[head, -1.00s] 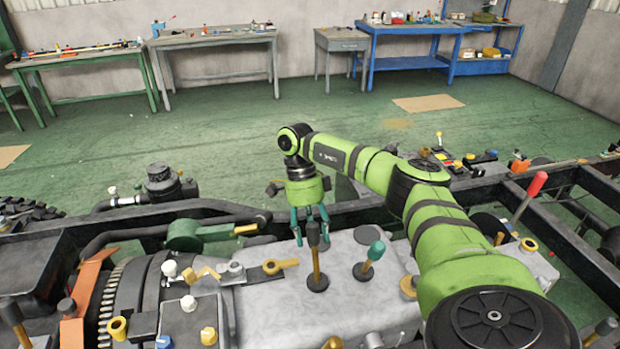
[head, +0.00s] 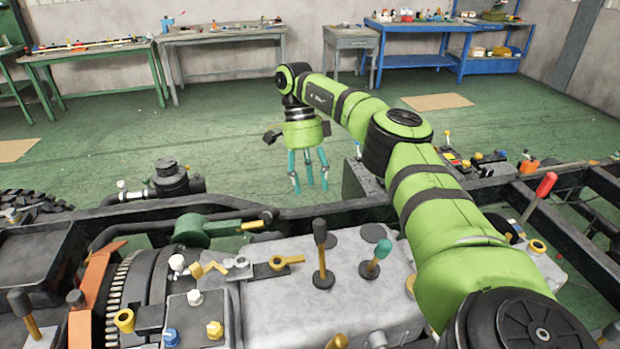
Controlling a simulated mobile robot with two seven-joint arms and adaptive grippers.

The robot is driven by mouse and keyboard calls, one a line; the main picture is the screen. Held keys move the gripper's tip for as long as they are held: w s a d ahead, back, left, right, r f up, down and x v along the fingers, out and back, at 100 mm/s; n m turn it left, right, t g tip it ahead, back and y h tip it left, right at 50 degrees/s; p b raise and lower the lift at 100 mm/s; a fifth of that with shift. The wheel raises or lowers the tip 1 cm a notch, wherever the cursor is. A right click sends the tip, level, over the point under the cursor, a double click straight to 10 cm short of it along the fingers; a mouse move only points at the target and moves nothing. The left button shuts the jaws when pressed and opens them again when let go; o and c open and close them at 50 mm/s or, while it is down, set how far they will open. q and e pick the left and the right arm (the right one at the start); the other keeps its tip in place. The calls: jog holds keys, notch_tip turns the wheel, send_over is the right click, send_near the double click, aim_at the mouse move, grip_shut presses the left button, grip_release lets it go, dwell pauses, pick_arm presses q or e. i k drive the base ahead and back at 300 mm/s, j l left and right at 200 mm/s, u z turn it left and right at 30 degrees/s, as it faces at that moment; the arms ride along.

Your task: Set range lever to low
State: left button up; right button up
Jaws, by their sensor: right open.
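Two levers stand on the grey gearbox casing (head: 285,318): one with a black knob (head: 320,232) on a brass rod, nearly upright, and one with a teal knob (head: 382,249), leaning to the right. No label shows which one is the range lever. My right gripper (head: 309,182) is open and empty, its teal fingers pointing down. It hangs above and beyond the casing, apart from both levers, with green floor behind the fingers. My left gripper is out of view.
A red-knobbed lever (head: 545,185) stands at the right, and another black-knobbed lever (head: 20,302) at the lower left. A green handle (head: 195,230) and yellow fittings (head: 287,261) sit left of the levers. The black chassis rail (head: 325,215) runs behind the casing.

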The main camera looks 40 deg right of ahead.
aim_at(385, 247)
jog(key=k, duration=2)
